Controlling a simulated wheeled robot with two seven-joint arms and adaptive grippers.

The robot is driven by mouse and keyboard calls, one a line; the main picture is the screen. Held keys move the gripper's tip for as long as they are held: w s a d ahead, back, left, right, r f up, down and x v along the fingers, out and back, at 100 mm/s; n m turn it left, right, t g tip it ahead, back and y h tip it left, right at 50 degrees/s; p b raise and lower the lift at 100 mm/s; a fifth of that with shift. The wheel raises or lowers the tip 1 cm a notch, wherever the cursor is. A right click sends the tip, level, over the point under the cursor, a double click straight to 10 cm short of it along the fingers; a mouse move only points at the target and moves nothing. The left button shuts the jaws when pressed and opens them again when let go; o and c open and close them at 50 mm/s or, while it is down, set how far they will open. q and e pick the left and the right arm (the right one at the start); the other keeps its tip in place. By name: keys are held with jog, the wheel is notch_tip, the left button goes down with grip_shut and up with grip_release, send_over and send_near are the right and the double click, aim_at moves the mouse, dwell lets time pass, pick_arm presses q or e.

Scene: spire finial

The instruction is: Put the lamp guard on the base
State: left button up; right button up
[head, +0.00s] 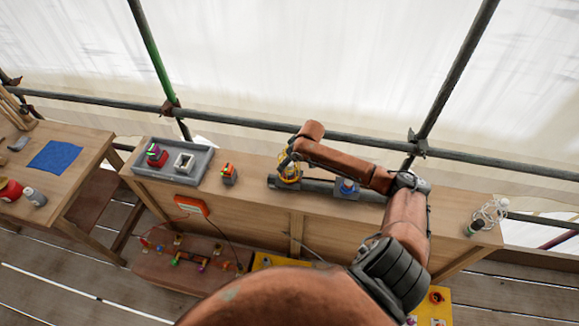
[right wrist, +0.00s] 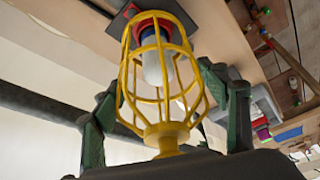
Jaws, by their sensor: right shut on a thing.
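The yellow wire lamp guard (head: 289,174) is over the left end of a dark bar on the bench, under my right gripper (head: 288,162). In the right wrist view the lamp guard (right wrist: 167,129) stands between the two dark green fingers of my right gripper (right wrist: 166,112), which is shut on it. A white bulb (right wrist: 156,66) shows inside the cage wires. A red and blue collar (right wrist: 149,30) is at the guard's wide end, beside a dark square plate (right wrist: 116,25). I cannot tell whether the guard's rim touches the plate. My left gripper is out of view.
A grey tray (head: 202,156) with a dark red-and-purple piece and a white square piece is at the bench's left. A small orange-topped block (head: 229,174) stands right of it. A blue-topped piece (head: 347,187) sits on the bar.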

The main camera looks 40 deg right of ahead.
notch_tip(320, 180, down, 2)
jog(key=shift+s+f, duration=0.1)
jog(key=shift+f, duration=0.15)
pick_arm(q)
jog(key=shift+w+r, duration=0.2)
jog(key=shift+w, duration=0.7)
pick_arm(e)
jog(key=shift+f, duration=0.3)
jog(key=o, duration=0.7)
jog(key=shift+f, duration=0.1)
jog(key=o, duration=0.5)
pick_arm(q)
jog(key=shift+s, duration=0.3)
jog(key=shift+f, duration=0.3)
pick_arm(e)
jog(key=v, duration=1.2)
